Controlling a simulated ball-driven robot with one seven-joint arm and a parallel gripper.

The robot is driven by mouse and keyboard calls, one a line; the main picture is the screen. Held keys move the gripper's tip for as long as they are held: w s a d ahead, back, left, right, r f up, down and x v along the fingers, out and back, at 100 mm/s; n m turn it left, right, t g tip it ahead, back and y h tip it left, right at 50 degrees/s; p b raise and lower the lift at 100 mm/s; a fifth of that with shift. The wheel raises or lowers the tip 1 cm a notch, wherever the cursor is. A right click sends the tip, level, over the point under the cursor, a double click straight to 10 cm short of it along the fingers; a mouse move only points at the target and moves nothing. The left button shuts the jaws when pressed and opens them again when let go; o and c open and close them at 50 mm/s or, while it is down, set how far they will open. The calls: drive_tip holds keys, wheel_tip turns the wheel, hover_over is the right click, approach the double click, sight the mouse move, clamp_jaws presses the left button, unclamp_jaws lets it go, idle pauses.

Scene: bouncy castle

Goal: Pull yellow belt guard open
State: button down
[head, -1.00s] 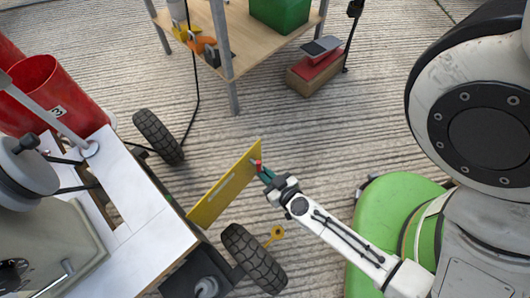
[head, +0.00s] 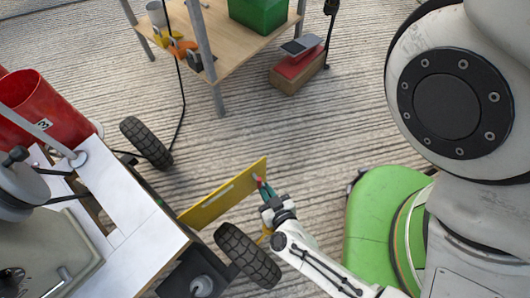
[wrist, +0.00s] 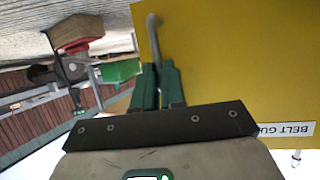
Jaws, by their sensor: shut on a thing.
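The yellow belt guard (head: 218,198) is a flat panel that stands out from the side of the wheeled machine, between its two black tyres. In the wrist view the yellow panel (wrist: 235,60) fills the right side, with a white "BELT GU" label near its lower edge. My gripper (head: 262,186) is at the panel's outer end. In the wrist view its green fingers (wrist: 158,85) are shut on a grey bent handle (wrist: 153,35) at the panel's edge. The lower part of the handle is hidden between the fingers.
The machine's white top (head: 128,198) and tyres (head: 247,255) lie close to the panel. A red bucket (head: 45,110) stands at the left. A wooden table (head: 235,38) and a box with a red top (head: 298,70) are farther back.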

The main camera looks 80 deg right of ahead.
drive_tip(key=c, duration=1.2)
unclamp_jaws()
drive_tip(key=shift+a, duration=0.1)
drive_tip(key=p+v, duration=0.3)
drive_tip(key=v, duration=0.7)
drive_tip(key=shift+s+a+r, duration=0.2)
drive_tip(key=shift+s, duration=0.05)
